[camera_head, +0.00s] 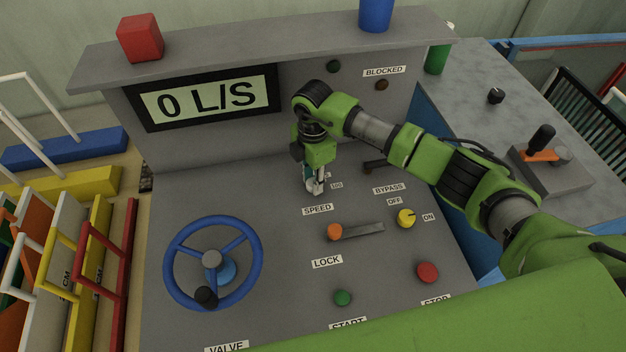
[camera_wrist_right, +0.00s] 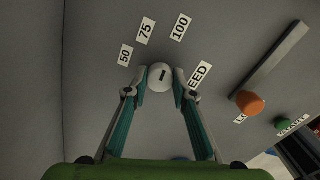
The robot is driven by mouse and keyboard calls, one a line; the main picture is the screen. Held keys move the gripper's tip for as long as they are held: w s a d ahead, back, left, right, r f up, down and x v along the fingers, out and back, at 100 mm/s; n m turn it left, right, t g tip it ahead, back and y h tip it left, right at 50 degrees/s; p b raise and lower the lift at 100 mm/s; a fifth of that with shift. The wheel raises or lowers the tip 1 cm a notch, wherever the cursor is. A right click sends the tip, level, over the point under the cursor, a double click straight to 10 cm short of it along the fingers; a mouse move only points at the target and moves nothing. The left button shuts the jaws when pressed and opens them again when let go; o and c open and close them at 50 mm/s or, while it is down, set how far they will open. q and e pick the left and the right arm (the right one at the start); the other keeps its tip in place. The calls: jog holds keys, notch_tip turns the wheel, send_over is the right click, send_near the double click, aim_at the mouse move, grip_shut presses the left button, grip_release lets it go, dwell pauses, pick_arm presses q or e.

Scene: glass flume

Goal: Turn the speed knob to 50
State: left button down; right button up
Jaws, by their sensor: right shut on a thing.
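The speed knob (camera_wrist_right: 158,78) is a round pale knob with a short dark mark on its top. In the right wrist view it sits between the fingertips of my right gripper (camera_wrist_right: 159,88), which is shut on it. Number labels 50 (camera_wrist_right: 125,56), 75 (camera_wrist_right: 146,31) and 100 (camera_wrist_right: 180,27) stand around it; I cannot tell for certain which number the mark points at. In the head view my right gripper (camera_head: 314,186) reaches down to the panel above the SPEED label (camera_head: 317,210) and hides most of the knob. My left gripper is not in view.
The display (camera_head: 205,99) reads 0 L/S. A blue valve wheel (camera_head: 169,277) stands at the panel's left. An orange lock handle (camera_head: 334,232), yellow bypass knob (camera_head: 405,218), green start button (camera_head: 343,298) and red stop button (camera_head: 428,271) lie near the gripper.

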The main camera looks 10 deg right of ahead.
jog(key=n+b, duration=0.6)
jog(key=shift+w+f+n, duration=0.1)
jog(key=shift+f+n, duration=0.05)
jog(key=shift+n, duration=0.25)
jog(key=n+b, duration=0.5)
jog(key=shift+r+n+b, duration=0.2)
jog(key=shift+n+b, duration=1.65)
jog(key=shift+n, duration=0.75)
jog(key=o, duration=1.1)
